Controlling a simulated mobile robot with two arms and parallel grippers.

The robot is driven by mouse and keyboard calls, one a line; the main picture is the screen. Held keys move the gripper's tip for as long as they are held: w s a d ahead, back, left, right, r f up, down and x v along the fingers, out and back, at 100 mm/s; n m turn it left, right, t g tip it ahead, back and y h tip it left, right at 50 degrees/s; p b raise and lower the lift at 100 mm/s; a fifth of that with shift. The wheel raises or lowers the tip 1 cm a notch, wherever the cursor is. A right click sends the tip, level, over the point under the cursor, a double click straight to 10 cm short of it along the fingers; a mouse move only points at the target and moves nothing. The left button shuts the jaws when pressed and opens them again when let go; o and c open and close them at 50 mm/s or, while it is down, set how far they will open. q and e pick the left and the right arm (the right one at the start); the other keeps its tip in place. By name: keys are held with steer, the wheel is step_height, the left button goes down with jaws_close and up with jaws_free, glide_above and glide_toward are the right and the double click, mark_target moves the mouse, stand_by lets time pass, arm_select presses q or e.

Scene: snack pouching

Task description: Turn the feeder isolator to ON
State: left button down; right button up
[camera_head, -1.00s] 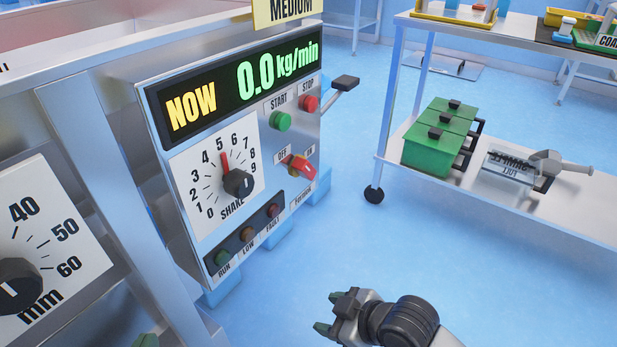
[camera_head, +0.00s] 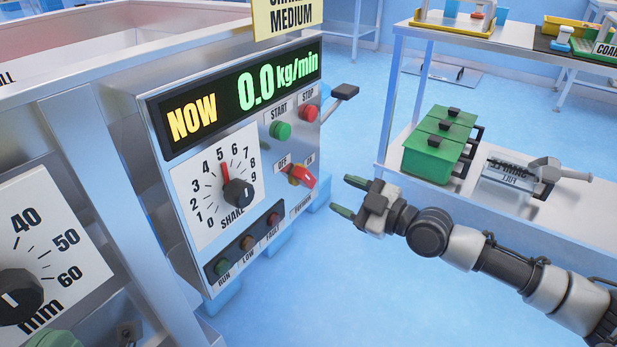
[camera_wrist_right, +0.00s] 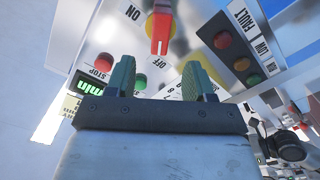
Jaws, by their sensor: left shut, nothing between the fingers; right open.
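The feeder isolator (camera_head: 302,176) is a red handle on a yellow base, on the control panel between OFF and ON labels. In the right wrist view its red handle (camera_wrist_right: 161,30) has its white-marked end beside the OFF label. My right gripper (camera_head: 346,196) is open and empty, just right of the panel, apart from the handle. In the wrist view its green fingers (camera_wrist_right: 160,80) straddle the line below the handle. Only a green part of my left gripper (camera_head: 55,340) shows at the bottom left edge, mostly cut off and away from the isolator.
Green START (camera_head: 281,131) and red STOP (camera_head: 310,112) buttons sit above the isolator. A SHAKE dial (camera_head: 238,192) is to its left, indicator lamps (camera_head: 247,243) below. A lever (camera_head: 343,92) juts from the panel's right side.

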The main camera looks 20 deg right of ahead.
mark_target(310, 180)
steer(key=x, duration=0.9)
steer(key=shift+a, duration=0.1)
steer(key=c, duration=0.9)
